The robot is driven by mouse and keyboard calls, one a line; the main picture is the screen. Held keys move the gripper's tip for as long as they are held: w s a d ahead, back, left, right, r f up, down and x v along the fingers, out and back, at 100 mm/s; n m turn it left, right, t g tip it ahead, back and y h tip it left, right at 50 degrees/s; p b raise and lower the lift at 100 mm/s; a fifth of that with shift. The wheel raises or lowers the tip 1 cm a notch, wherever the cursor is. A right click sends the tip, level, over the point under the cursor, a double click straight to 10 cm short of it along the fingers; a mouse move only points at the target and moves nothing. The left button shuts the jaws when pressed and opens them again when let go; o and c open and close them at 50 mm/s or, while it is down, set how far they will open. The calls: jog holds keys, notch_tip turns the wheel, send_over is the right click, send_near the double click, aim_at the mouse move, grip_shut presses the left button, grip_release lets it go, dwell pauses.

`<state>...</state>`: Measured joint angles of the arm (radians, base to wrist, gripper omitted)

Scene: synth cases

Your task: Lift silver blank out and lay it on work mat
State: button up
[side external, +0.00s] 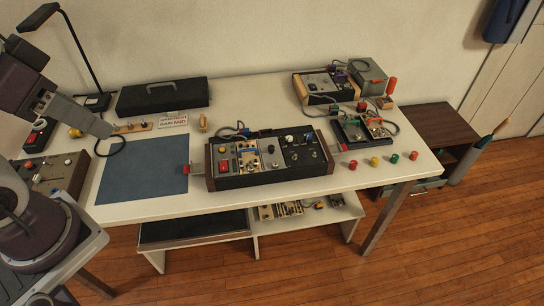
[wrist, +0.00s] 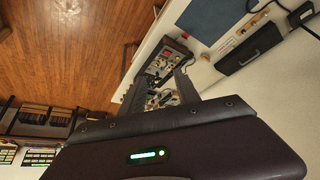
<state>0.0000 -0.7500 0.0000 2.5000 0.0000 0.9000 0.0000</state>
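The synth case (side external: 270,181), black with dark wooden ends, stands right of the middle of the table, filled with several modules. Its panels are red, pale and black; the silver blank is too small to pick out with certainty. The blue work mat (side external: 145,170) lies bare and flat to the left of the case. It also shows at the top of the wrist view (wrist: 213,17). My gripper (wrist: 160,86) has its two grey fingers apart in the wrist view, with nothing clearly held between them. In the side view, my arm is at the left, away from the case.
A black carry case (side external: 162,97) and a lamp (side external: 80,50) stand behind the mat. A second device (side external: 325,84), a grey box (side external: 368,75) and a dark tray (side external: 362,132) are at the back right. Several coloured caps (side external: 375,162) line the right front. A control box (side external: 55,172) is far left.

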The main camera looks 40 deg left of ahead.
jog(key=shift+o, duration=0.4)
jog(key=n+g+h, duration=0.2)
jog(key=n+g, duration=0.4)
jog(key=n, duration=1.2)
send_over(271, 146)
jog(key=a, duration=0.1)
notch_tip(271, 146, down, 26)
jog(key=f, duration=0.5)
jog(key=d+f, duration=0.1)
jog(key=f, duration=0.1)
jog(key=shift+f, duration=0.25)
